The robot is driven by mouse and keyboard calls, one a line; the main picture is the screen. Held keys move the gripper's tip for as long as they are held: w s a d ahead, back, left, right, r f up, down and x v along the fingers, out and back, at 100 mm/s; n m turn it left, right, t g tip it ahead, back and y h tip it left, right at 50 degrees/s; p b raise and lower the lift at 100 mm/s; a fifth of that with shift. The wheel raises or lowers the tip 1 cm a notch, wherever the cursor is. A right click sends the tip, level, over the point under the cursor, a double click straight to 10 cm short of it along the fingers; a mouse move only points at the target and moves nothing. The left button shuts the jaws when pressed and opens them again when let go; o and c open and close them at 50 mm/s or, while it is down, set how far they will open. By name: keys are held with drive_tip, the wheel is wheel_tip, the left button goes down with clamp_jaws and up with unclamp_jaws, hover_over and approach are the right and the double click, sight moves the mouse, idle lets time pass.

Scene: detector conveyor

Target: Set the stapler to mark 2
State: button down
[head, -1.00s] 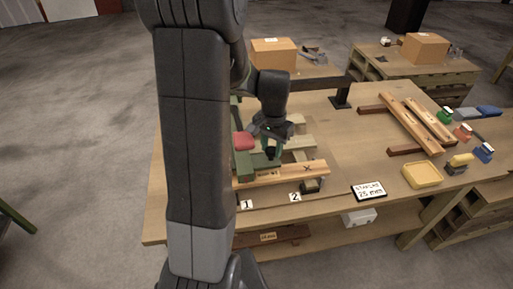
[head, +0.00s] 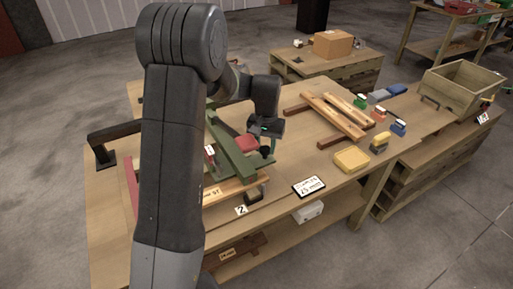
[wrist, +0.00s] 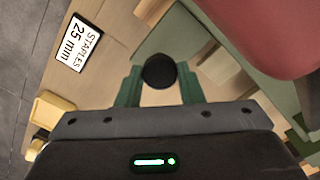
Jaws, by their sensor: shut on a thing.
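The stapler is a green arm (head: 228,147) with a red pad (head: 246,144) beside it, set over light wooden planks (head: 232,187) on the workbench. Its black knob (wrist: 158,72) lies between my gripper's green fingers (wrist: 160,88) in the wrist view. My gripper (head: 266,148) is shut on this knob, just right of the red pad in the head view. The mark 2 card (head: 241,211) lies at the bench's near edge, close below the near end of the green arm.
A staples 25 mm sign (head: 309,187) and a yellow tray (head: 352,160) lie to the right. Beyond are loose planks (head: 333,117), several small coloured staplers, and a wooden crate (head: 463,86). A dark block (head: 256,195) stands right of mark 2.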

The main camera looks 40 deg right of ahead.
drive_tip(key=shift+d, duration=0.2)
drive_tip(key=c, duration=1)
unclamp_jaws()
wheel_tip(320, 180, up, 14)
drive_tip(key=b, duration=0.1)
drive_tip(key=shift+f, duration=0.1)
wheel_tip(320, 180, down, 14)
drive_tip(key=shift+r+p, duration=0.1)
drive_tip(key=shift+p, duration=0.45)
drive_tip(key=shift+a, duration=0.3)
